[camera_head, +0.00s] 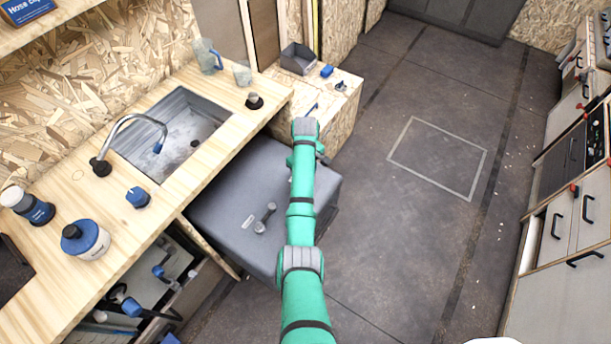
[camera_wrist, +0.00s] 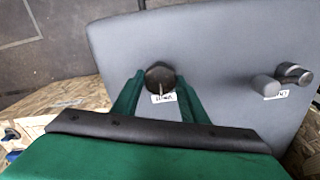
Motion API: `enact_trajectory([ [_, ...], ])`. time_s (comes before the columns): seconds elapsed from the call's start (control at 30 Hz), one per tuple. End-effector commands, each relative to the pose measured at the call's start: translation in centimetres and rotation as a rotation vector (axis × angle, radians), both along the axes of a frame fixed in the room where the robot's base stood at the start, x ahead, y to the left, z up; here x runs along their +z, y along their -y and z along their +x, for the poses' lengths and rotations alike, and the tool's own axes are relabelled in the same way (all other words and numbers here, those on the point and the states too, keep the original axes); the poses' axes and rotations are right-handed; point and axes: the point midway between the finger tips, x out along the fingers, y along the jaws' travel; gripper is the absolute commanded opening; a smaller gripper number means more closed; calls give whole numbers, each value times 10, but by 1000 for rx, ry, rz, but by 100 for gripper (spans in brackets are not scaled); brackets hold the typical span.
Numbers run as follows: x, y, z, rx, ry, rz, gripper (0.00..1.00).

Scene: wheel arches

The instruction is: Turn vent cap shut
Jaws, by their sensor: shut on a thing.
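The vent cap (camera_wrist: 160,76) is a dark, roughly round knob on the top of the grey tank (camera_wrist: 225,50), with a small white label beside it. In the wrist view my gripper (camera_wrist: 157,80) has one green finger on each side of the cap and is shut on it. A thin pale line shows on the cap. In the head view the grey tank (camera_head: 222,205) stands beside the counter. My arm reaches over its right part and hides the cap and the fingertips.
A grey lever-like fitting (camera_wrist: 284,79) with its own label is on the tank, to the right of the cap in the wrist view. The counter (camera_head: 236,102) with a sink (camera_head: 180,115) borders the tank at left. Open floor (camera_head: 400,240) lies at right.

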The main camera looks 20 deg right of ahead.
Motion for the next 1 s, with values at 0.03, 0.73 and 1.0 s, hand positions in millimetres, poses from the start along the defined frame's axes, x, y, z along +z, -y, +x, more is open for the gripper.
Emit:
enact_trajectory([
  [0.03, 0, 1, -2, 16, -4, 0, 17],
  [0.73, 0, 1, -1, 89, -2, 0, 17],
  [1.0, 0, 0, 0, 89, -1, 0, 58],
])
